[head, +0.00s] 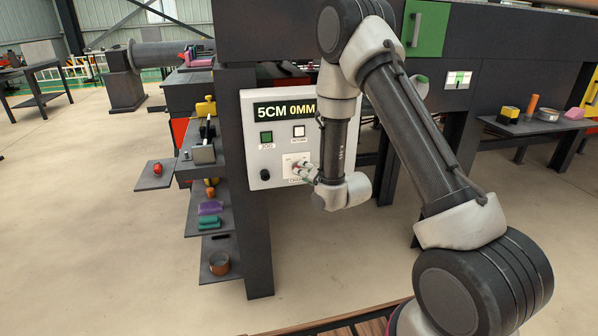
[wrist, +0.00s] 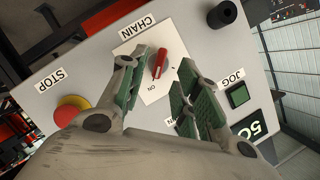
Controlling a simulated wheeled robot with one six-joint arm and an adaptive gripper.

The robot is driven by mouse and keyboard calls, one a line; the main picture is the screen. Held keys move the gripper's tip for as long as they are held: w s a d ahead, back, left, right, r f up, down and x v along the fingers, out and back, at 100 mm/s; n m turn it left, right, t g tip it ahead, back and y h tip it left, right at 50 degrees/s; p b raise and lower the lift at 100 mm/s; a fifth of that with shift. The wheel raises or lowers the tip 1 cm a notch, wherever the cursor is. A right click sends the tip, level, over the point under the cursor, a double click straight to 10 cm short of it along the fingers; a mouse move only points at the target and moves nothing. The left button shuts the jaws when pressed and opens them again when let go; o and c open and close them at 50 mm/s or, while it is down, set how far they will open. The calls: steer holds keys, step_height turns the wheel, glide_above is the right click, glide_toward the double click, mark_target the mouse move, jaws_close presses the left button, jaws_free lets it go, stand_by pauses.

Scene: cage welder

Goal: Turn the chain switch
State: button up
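The green-padded fingers are apart, and I see no contact with the knob. In the head view my gripper (head: 304,172) is at the lower part of the white control panel (head: 255,140), in front of the switch plate.
The panel carries a red and yellow STOP button (wrist: 72,110), a green JOG button (wrist: 238,95), a black knob (wrist: 222,14) and a display reading 5CM 0MM (head: 285,110). Shelves with small items (head: 208,210) stand left of the panel. The floor at left is open.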

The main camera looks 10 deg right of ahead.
steer(key=x, duration=0.4)
steer(key=shift+w, duration=0.1)
jaws_close()
